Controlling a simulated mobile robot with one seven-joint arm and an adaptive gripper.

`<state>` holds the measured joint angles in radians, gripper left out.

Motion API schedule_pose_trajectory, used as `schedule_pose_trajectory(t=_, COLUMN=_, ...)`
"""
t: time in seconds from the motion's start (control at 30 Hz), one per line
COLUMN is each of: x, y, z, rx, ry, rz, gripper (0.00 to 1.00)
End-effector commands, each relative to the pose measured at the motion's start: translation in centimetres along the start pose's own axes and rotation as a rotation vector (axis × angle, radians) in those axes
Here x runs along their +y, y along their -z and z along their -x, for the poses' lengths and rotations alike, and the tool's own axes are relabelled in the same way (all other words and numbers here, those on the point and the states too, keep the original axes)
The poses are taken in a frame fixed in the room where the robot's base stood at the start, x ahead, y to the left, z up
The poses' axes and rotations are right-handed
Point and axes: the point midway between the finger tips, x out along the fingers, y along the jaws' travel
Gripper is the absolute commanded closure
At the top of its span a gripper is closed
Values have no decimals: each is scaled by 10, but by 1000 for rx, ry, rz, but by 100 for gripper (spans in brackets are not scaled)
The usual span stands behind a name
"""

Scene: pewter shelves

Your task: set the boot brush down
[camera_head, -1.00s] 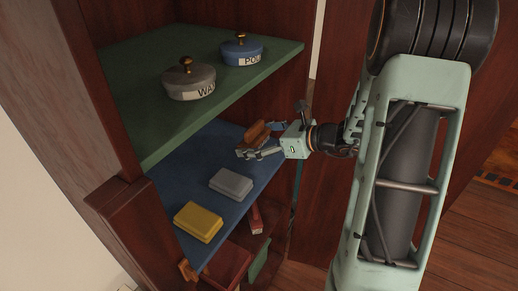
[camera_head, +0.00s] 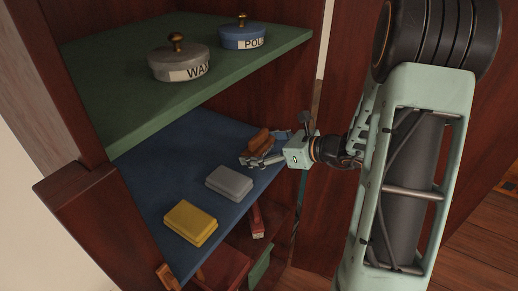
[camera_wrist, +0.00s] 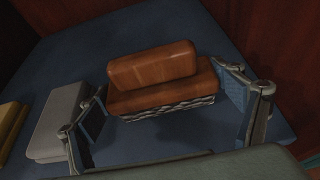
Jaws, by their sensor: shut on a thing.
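The boot brush (camera_head: 257,141) has a brown wooden body with a raised grip, and pale bristles show under it in the wrist view (camera_wrist: 150,68). My gripper (camera_head: 266,150) is shut on the brush, with one finger at each end of it in the wrist view (camera_wrist: 163,88). The brush is level, bristles down, over the back right part of the blue shelf (camera_head: 180,150). I cannot tell whether the bristles touch the shelf.
A grey block (camera_head: 229,182) and a yellow block (camera_head: 190,222) lie on the blue shelf, nearer the front left. The green shelf (camera_head: 120,75) above carries a grey tin (camera_head: 178,66) and a blue tin (camera_head: 242,37). The blue shelf's left back part looks clear.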

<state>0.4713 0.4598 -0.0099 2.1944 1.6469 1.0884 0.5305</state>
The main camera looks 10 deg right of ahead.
Motion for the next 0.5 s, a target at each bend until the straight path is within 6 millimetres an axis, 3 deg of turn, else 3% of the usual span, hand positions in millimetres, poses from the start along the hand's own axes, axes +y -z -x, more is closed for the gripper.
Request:
schedule_pose_trajectory(t=0.17, x=0, y=4, z=-2, rx=0, ry=0, rz=0, gripper=39)
schedule_pose_trajectory(t=0.2, x=0, y=3, z=-1, rx=0, ry=0, rz=0, gripper=9)
schedule_pose_trajectory(t=0.3, x=0, y=3, z=-1, rx=0, ry=0, rz=0, gripper=0)
schedule_pose_trajectory(t=0.5, x=0, y=3, z=-1, rx=0, ry=0, rz=0, gripper=0)
